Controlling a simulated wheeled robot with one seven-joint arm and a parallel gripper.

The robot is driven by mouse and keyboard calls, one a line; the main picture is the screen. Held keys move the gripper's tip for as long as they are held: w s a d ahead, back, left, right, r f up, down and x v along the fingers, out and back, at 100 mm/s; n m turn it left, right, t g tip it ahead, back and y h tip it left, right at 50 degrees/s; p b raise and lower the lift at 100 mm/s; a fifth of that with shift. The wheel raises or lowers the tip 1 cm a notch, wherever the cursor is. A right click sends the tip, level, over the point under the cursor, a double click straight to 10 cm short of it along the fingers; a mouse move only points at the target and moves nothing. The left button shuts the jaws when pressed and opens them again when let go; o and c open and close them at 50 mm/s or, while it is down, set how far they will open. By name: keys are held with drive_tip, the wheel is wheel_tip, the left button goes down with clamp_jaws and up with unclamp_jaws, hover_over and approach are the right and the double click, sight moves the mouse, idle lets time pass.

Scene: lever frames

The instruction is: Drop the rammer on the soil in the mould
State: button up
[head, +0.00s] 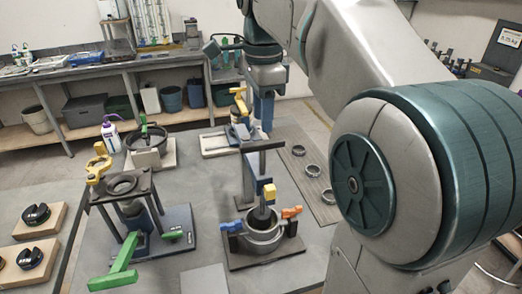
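The mould (262,236) is a grey metal ring on a dark base plate at the centre front of the table, with an orange clamp on its right and a blue one on its left. A dark rammer (263,213) stands upright over it, its foot inside the ring. The soil inside the mould is hidden. My gripper (263,108) points down above and behind the handle, apparently apart from it; its fingers are too small and overlapped to read.
A green-handled frame (130,215) stands to the left. Several rings (313,171) lie on a mat at right. Black parts on wooden boards (38,222) lie far left. My arm covers the right side.

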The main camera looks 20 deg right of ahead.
sight(263, 142)
wheel_tip(263, 142, down, 9)
drive_tip(key=shift+f, duration=0.15)
drive_tip(key=shift+c, duration=0.4)
clamp_jaws()
